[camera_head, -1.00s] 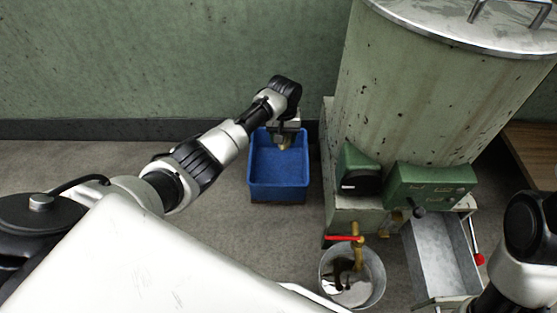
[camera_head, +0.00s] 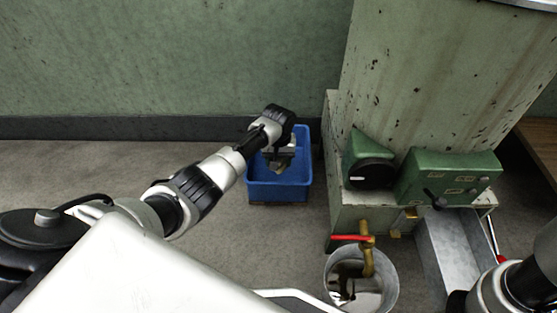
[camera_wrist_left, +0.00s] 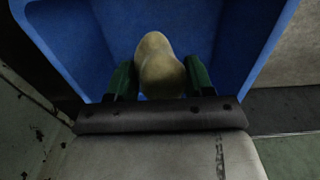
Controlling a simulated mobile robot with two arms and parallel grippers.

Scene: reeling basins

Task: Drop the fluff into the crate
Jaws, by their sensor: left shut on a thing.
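The fluff (camera_wrist_left: 158,62) is a tan, rounded lump in the left wrist view. My left gripper (camera_head: 279,166) is shut on it, with a green finger on each side of the lump in the left wrist view (camera_wrist_left: 159,76). The blue crate (camera_head: 278,194) stands on the floor near the wall in the head view. The gripper reaches down over the crate's opening, and blue crate walls (camera_wrist_left: 75,40) surround the fluff in the left wrist view. In the head view the fluff is hidden or too small to tell. My right arm shows at the lower right, but its gripper is out of frame.
A large, stained green-grey tank (camera_head: 430,80) on a base stands right of the crate. Green control boxes (camera_head: 450,175) are on its front. A metal bucket (camera_head: 385,290) sits under a red-handled brass tap (camera_head: 367,255). Floor left of the crate is clear.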

